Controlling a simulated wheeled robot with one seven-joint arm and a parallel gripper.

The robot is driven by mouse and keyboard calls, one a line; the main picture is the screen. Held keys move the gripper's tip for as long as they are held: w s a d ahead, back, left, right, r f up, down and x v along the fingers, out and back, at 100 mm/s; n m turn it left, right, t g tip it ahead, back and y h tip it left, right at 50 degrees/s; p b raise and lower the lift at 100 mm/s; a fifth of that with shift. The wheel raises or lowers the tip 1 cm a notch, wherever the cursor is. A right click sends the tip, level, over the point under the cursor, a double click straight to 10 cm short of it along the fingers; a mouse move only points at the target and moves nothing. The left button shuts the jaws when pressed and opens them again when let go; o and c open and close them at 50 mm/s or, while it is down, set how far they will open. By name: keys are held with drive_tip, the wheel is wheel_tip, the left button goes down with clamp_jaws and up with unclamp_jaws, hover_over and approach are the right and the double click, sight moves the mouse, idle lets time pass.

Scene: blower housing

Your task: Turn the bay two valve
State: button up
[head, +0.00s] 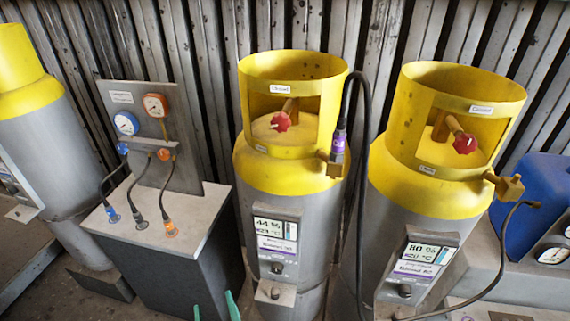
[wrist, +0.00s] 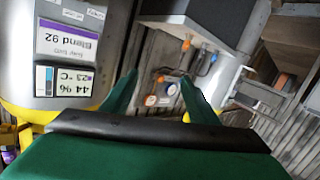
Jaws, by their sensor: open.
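Two grey cylinders with yellow collars stand in the head view, a middle one (head: 285,185) and a right one (head: 418,205). The middle one has a red valve knob (head: 281,122) inside its collar opening and a 44 % display panel (head: 275,243). The right one has a red knob (head: 465,143) and an 80 % panel (head: 425,262). In the wrist view, a panel (wrist: 66,42) shows Blend 92; its small line seems to read bay two.
A gauge stand (head: 150,135) with blue and orange gauges and hoses stands left of the middle cylinder. A black hose (head: 362,120) hangs between the two cylinders. Another cylinder (head: 40,120) is far left. A blue unit (head: 538,200) is far right. Corrugated wall (head: 215,60) stands behind.

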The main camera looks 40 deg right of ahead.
drive_tip(key=w+d+r+m+h, duration=0.2)
drive_tip(key=w+d+r+h, duration=0.1)
drive_tip(key=w+d+r, duration=0.5)
drive_tip(key=m+g+h, duration=0.4)
drive_tip(key=m+h, duration=0.2)
approach(285, 115)
drive_tip(key=w+d+f, duration=0.2)
drive_tip(key=w, duration=0.1)
drive_tip(key=x, duration=1)
drive_tip(key=shift+w+d, duration=0.2)
drive_tip(key=c, duration=1)
drive_tip(key=shift+c, duration=0.2)
